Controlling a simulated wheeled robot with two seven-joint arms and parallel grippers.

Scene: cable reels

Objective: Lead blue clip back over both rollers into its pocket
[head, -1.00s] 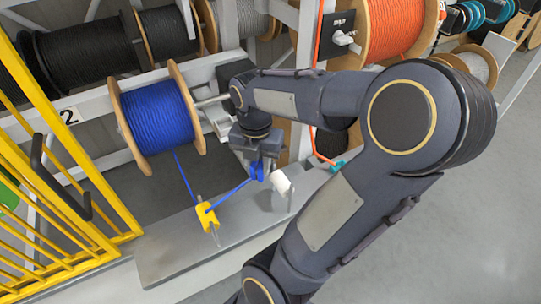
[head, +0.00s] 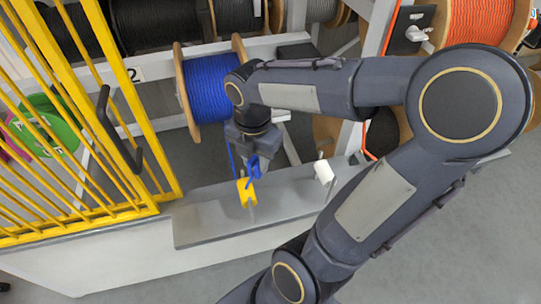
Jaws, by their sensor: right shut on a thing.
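My right gripper (head: 253,160) points down just above the yellow roller (head: 247,192) and is shut on the blue clip (head: 254,168). The clip is partly hidden by the fingers. The blue cable (head: 231,160) runs from the blue reel (head: 208,88) down to the yellow roller, and a short length rises from there to the clip. The white roller (head: 323,172) stands to the right on the same grey shelf, with no cable on it. I cannot make out the pocket. My left gripper is out of view.
The grey shelf (head: 210,222) is bare on its left part. A yellow barred gate (head: 150,130) with a black handle (head: 118,135) stands on the left. An orange reel (head: 480,30) hangs at upper right. My right arm covers much of the right side.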

